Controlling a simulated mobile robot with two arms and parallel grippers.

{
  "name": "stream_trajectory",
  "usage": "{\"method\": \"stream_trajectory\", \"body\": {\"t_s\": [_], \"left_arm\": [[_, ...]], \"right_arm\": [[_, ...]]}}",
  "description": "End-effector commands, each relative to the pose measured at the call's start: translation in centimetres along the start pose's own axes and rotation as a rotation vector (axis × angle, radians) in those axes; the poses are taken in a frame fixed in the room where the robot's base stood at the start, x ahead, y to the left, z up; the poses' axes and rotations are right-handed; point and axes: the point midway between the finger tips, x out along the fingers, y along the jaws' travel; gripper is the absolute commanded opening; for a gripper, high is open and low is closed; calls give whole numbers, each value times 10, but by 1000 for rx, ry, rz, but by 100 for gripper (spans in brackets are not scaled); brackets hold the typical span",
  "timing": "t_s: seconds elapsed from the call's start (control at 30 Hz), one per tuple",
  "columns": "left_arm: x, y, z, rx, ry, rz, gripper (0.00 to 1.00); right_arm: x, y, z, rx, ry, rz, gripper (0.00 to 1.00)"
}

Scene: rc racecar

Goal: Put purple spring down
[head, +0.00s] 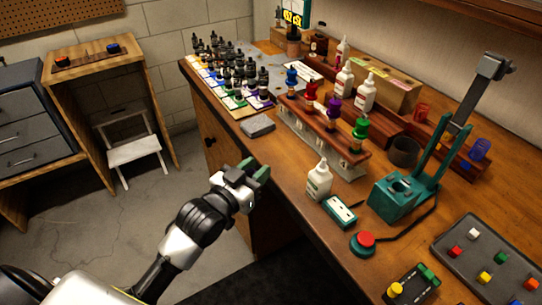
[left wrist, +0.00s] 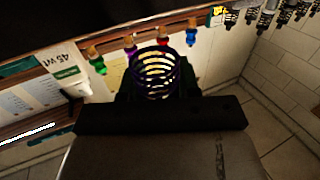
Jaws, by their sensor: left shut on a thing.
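My left gripper (head: 255,169) is held out in front of the workbench's near edge, over the floor side. In the left wrist view my left gripper (left wrist: 155,85) is shut on a dark purple spring (left wrist: 153,70), with its open coils standing between the two fingers. In the head view I cannot make out the held spring; the fingers hide it or it is too small. The spring is apart from the bench. My right gripper is in neither view.
The wooden bench (head: 283,190) has a rack (head: 300,122) with coloured-topped pieces, several white bottles, a teal press (head: 395,200) and a red button (head: 363,242). A blue spring (head: 480,148) and a red spring (head: 421,110) stand farther back. A grey block (head: 257,124) lies near the edge.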

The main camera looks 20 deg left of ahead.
Motion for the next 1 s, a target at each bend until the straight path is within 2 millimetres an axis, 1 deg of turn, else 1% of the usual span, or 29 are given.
{"method": "stream_trajectory", "body": {"t_s": [0.03, 0.1, 0.2, 0.3, 0.6, 0.77, 1.0], "left_arm": [[-12, 0, 2, 1, -3, 0, 10], [-25, 0, 2, 0, -3, 1, 10], [-39, 0, 2, -1, -2, 0, 10], [-48, 0, 1, -1, 0, 0, 10], [-58, 3, 0, -7, 4, -16, 10], [-69, 14, 5, -23, 12, -85, 10], [-90, 32, 10, -17, 8, -216, 10]], "right_arm": [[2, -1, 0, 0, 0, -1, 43], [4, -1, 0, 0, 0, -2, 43], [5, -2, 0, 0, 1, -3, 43], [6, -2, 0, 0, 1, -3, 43], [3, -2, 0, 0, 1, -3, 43], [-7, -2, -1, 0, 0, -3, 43], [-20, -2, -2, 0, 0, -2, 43]]}}
